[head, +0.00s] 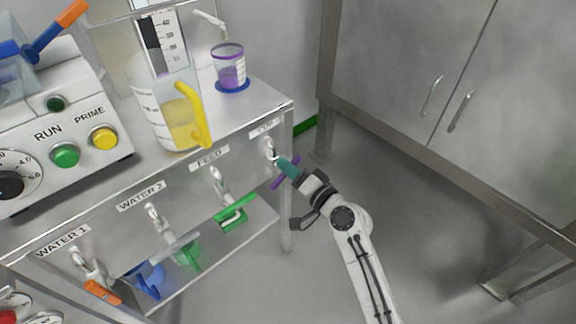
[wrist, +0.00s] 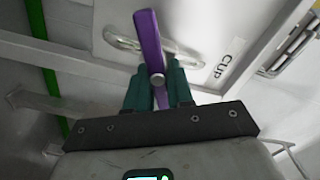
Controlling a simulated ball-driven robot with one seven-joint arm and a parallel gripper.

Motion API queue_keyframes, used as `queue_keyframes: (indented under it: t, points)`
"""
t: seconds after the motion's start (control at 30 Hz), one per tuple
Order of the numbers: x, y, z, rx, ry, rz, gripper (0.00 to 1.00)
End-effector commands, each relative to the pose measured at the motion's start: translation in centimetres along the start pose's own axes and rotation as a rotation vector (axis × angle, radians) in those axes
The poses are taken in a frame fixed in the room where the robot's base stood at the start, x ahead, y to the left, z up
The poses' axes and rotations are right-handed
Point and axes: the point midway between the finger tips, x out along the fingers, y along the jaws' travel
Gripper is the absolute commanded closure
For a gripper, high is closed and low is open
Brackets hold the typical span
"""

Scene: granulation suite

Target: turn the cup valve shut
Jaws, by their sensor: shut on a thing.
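The cup valve has a purple bar handle (wrist: 150,45) with a round silver hub, under the label CUP (head: 265,127). In the wrist view the handle stands nearly upright, tilted slightly. The gripper also shows at the valve in the head view (head: 284,165). The purple-rimmed cup (head: 230,68) stands on a blue disc on the bench top, with purple liquid inside.
Other valves labelled FEED (head: 210,158), WATER 2 (head: 140,193) and WATER 1 (head: 62,243) line the bench front, with green, grey and orange handles. A jug with yellow liquid (head: 180,120) stands above. Grey cabinets (head: 400,60) are at right; the floor between is clear.

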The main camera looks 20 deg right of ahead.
Motion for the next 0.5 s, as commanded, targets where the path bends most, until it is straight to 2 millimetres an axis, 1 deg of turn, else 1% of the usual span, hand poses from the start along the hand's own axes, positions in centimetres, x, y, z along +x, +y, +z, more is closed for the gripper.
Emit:
queue_keyframes:
  t: [0.2,0.5]
  points:
    - [-0.07,0.21,-0.08,0.196,0.001,0.003,1.00]
    - [-0.08,0.49,0.02,0.400,0.001,0.003,1.00]
